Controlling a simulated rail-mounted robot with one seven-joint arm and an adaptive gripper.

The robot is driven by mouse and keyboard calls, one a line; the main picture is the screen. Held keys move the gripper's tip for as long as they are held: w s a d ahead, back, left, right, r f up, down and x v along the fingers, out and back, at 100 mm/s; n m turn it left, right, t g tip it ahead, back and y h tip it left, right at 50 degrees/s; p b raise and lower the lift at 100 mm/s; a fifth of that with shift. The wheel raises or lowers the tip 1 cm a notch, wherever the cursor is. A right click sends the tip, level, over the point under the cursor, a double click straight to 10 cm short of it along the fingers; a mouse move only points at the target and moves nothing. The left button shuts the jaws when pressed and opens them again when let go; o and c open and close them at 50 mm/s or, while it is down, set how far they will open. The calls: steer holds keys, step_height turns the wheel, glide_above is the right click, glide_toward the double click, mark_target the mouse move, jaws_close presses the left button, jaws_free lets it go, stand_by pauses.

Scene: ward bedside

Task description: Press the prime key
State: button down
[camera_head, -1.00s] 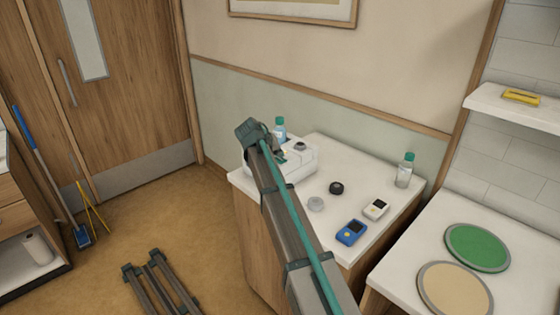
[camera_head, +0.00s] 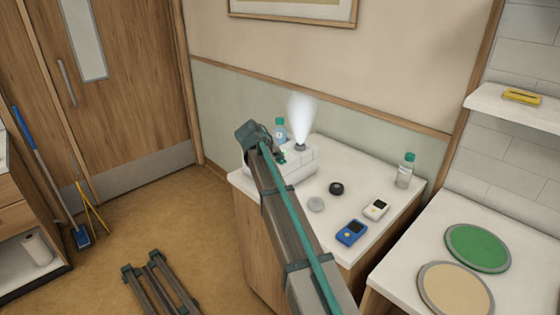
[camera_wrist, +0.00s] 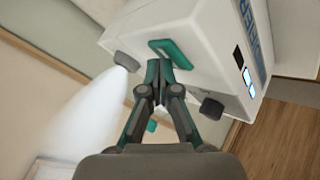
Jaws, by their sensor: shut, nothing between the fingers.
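A white machine (camera_head: 300,170) stands on the bedside cabinet, and a plume of white mist rises from its dark nozzle (camera_head: 300,147). In the wrist view the machine (camera_wrist: 205,45) shows a raised green key (camera_wrist: 174,51), a dark nozzle (camera_wrist: 127,62) giving off mist, and a dark knob (camera_wrist: 211,108). I cannot read a label on the green key. My gripper (camera_wrist: 159,68) is shut and empty, its fingertips at the near edge of the green key; I cannot tell if they touch. In the head view my arm hides part of the machine.
Lit blue-white indicators (camera_wrist: 247,78) show on the machine's side. A teal-capped bottle (camera_head: 280,129) stands behind it.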

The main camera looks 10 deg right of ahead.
steer(key=shift+r, duration=0.1)
stand_by(0.3)
steer(key=shift+r+p, duration=0.35)
steer(key=shift+r, duration=0.3)
steer(key=shift+r+p, duration=1.05)
steer(key=shift+r, duration=1.5)
